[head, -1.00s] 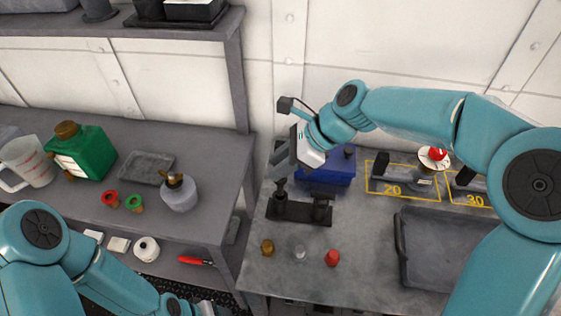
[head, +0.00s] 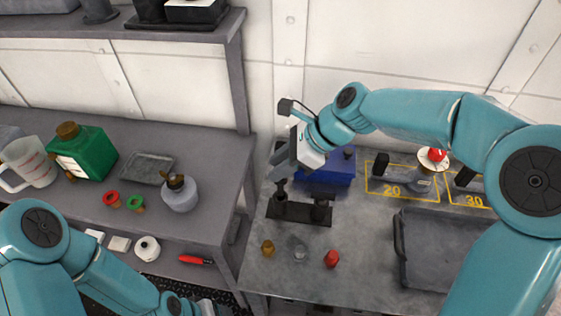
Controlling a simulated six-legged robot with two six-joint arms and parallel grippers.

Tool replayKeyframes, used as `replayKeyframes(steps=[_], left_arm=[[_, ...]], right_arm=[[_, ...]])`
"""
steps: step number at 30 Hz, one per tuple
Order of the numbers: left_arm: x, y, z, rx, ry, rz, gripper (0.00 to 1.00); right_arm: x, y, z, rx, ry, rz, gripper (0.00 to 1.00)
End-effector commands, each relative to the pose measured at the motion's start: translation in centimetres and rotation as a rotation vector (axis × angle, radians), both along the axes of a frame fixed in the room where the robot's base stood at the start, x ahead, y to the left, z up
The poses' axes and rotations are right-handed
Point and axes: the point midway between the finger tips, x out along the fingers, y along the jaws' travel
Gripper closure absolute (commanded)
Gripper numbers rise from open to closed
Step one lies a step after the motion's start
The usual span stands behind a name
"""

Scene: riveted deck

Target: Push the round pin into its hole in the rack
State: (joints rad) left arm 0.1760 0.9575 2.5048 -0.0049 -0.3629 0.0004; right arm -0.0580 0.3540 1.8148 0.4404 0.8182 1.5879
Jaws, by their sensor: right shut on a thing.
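The dark rack (head: 300,214) stands on the grey worktable, with two upright dark parts on its base. My right gripper (head: 282,178) is directly above the rack's left part, pointing down. It is shut on a small dark piece, which appears to be the round pin (head: 281,188). The pin's lower end is at or just over the left part of the rack. The fingers and the small size hide the hole and how deep the pin sits. My left arm shows at the lower left, but its fingers are out of the picture.
A blue box (head: 326,172) stands close behind the rack. Brass, clear and red small pieces (head: 332,259) are in front. A grey tray (head: 400,250) and yellow-marked spots lie to the right. A shelf unit with a green bottle (head: 85,152) is at the left.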

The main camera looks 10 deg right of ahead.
Motion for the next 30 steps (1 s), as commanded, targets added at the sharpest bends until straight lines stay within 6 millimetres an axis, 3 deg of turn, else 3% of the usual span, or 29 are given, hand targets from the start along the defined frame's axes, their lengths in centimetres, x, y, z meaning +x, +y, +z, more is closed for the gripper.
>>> replayKeyframes(steps=[30], left_arm=[[0.01,0.0,-0.21,0.0,0.0,0.0,0.34]], right_arm=[[-0.09,0.08,-0.82,0.001,0.0,-0.001,1.0]])
